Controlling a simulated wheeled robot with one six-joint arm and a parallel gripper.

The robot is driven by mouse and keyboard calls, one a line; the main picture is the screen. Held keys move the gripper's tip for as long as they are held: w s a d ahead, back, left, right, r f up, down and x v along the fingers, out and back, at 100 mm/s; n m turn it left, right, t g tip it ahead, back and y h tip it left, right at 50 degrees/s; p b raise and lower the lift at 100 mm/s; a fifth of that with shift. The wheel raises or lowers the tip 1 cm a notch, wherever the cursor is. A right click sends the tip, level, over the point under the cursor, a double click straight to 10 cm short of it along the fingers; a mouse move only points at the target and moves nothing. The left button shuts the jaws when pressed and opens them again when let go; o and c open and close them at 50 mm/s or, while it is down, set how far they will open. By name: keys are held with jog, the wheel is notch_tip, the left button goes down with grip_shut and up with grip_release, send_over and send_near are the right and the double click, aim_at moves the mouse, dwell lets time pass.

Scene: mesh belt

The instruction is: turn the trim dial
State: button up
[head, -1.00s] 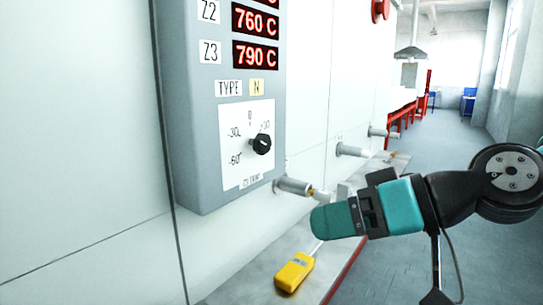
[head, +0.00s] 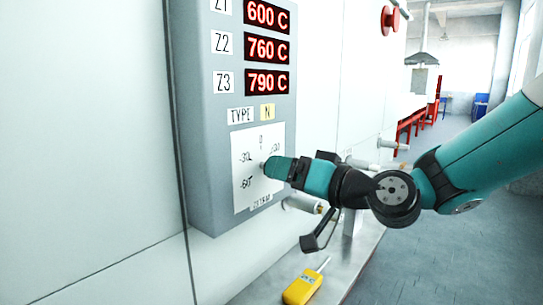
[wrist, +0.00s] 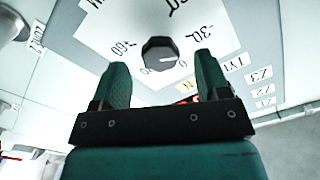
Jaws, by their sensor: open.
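The trim dial is a black knob (wrist: 160,54) on a white scale plate, which also shows in the head view (head: 243,190) on the grey control box. My gripper (wrist: 162,84) is open in the wrist view, with one teal finger on each side of the knob in the picture. The knob shows just beyond the fingertips, and I cannot tell whether the fingers reach around it. No contact is visible. In the head view my gripper (head: 278,169) is in front of the plate and hides the knob.
The grey control box (head: 205,120) carries red displays reading 600 C, 760 C and 790 C. Metal stubs (head: 303,204) stick out of the wall to its right. A yellow handheld meter (head: 301,288) lies on the ledge below. The aisle at right is open floor.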

jog(key=shift+p+x, duration=0.5)
jog(key=shift+x, duration=1.45)
jog(key=c, duration=0.9)
jog(key=shift+f+b, duration=0.2)
jog(key=shift+b, duration=0.35)
